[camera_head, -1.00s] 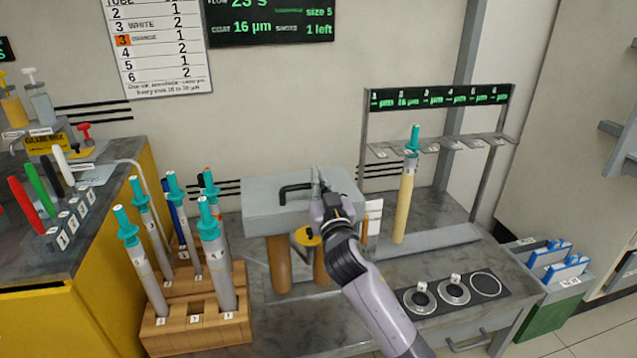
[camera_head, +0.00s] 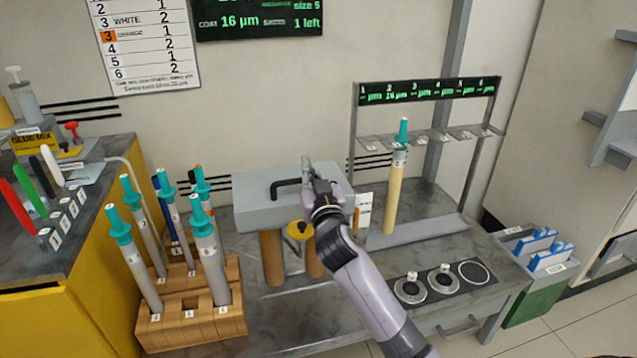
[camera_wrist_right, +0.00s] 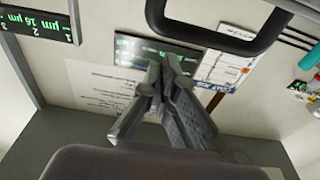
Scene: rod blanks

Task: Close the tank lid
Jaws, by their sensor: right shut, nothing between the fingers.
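The tank lid (camera_head: 255,205) is a flat grey slab with a black bar handle (camera_head: 288,187). My right gripper (camera_head: 308,168) is at the lid's right part, just right of the handle. Its fingers are shut with nothing between them. In the right wrist view the gripper (camera_wrist_right: 160,75) points toward the wall papers, and the black handle (camera_wrist_right: 215,35) passes beyond the fingertips, apart from them as far as I can tell. My left gripper is not in view.
A wooden rack (camera_head: 195,325) with teal-capped rods stands front left. A rod (camera_head: 393,195) hangs under a labelled stand (camera_head: 430,135) at the right. A yellow cabinet (camera_head: 75,310) is far left.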

